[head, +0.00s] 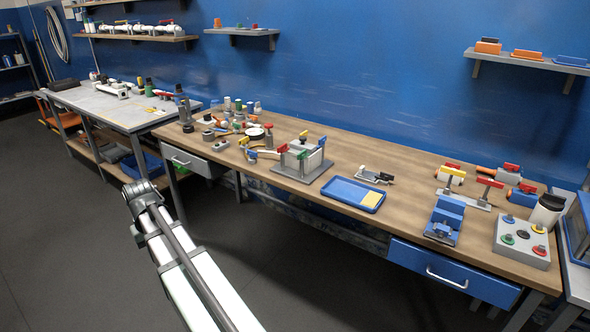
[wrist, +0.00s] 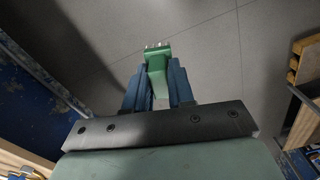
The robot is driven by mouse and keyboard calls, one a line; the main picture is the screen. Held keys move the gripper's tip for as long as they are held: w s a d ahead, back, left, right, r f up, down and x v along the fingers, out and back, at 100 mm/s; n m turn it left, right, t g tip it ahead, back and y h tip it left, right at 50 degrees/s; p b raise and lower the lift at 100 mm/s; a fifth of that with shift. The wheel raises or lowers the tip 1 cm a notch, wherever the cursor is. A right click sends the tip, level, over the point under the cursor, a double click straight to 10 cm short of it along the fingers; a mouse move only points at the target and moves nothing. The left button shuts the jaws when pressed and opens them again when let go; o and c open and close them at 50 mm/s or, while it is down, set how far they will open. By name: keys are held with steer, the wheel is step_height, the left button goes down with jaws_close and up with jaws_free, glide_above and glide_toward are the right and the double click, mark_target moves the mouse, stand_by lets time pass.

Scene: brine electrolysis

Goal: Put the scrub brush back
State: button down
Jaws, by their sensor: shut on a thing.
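My gripper (wrist: 159,85) is shut on a green thing with pale tufts or prongs at its far end, which looks like the scrub brush (wrist: 157,60). The blue fingers hold it from both sides in the wrist view, and it sticks out beyond the fingertips. Bare grey floor shows behind it, so it is in the air. In the head view my arm reaches up from the bottom, in front of the benches. The gripper and brush cannot be made out there. I cannot tell where the brush's usual place is.
A wooden workbench (head: 345,163) carries a blue tray (head: 340,188), several valves and a grey button box (head: 515,248). A grey table (head: 95,104) with a lower shelf stands at left. Shelves hang on the blue wall. A wooden edge (wrist: 303,60) is at right in the wrist view. Floor is clear.

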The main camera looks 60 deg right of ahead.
steer(key=s+d+r+m, duration=0.35)
steer(key=s+d, duration=0.45)
steer(key=d, duration=1.4)
steer(key=s+d+r+m, duration=0.35)
steer(key=s+d, duration=0.45)
steer(key=d, duration=1.3)
steer(key=s+d+r+m, duration=0.35)
steer(key=s+d, duration=0.45)
steer(key=d, duration=1.4)
steer(key=w+d+r+m, duration=0.2)
steer(key=w+d, duration=0.1)
steer(key=d, duration=0.7)
steer(key=shift+d+f+m, duration=0.1)
steer(key=shift+f+m, duration=0.6)
steer(key=shift+f, duration=1.7)
steer(key=shift+d+f+m, duration=0.1)
steer(key=shift+f+m, duration=0.55)
steer(key=shift+f, duration=1.7)
steer(key=shift+f, duration=0.15)
steer(key=c, duration=1)
jaws_free()
steer(key=shift+o, duration=0.2)
step_height(320, 180, up, 12)
